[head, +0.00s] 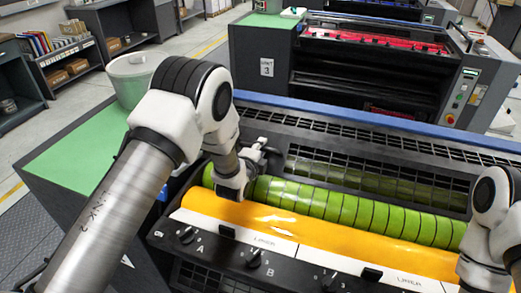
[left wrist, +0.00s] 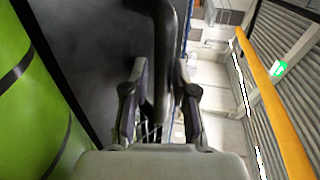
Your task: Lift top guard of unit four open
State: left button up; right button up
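The near press unit (head: 400,150) has a long dark top guard with slots (head: 420,190), lying low behind the green banded roller (head: 330,203). Green surface shows through the slots. My left gripper (head: 256,158) is at the left end of this guard, partly hidden by my own wrist. In the left wrist view, a dark upright bar (left wrist: 165,60) stands between the two fingers of this gripper (left wrist: 160,95). The fingers are close to its sides, but firm contact is not clear. Only my right arm's wrist shows at the right edge; its gripper is out of view.
A yellow roller (head: 330,232) and a panel with knobs (head: 255,258) lie in front of the green roller. A white bucket (head: 130,80) stands on the green-topped side surface (head: 75,155). Unit 3 (head: 340,65) is behind, across an aisle.

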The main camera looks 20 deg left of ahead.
pick_arm(q)
jog(key=shift+s+r, duration=0.1)
jog(key=shift+s, duration=0.1)
grip_shut()
jog(key=shift+r+p, duration=0.7)
jog(key=shift+r, duration=0.15)
jog(key=w+r+g+p, duration=0.2)
jog(key=w+r+p, duration=0.1)
jog(key=r, duration=0.4)
jog(key=w+r+g+p, duration=0.2)
jog(key=w+r+p, duration=0.1)
jog(key=r, duration=0.5)
jog(key=shift+w+d+r+p, duration=0.15)
jog(key=shift+w+r+p, duration=0.05)
jog(key=shift+w+p, duration=0.1)
jog(key=shift+g, duration=0.3)
grip_release()
jog(key=shift+s, duration=0.1)
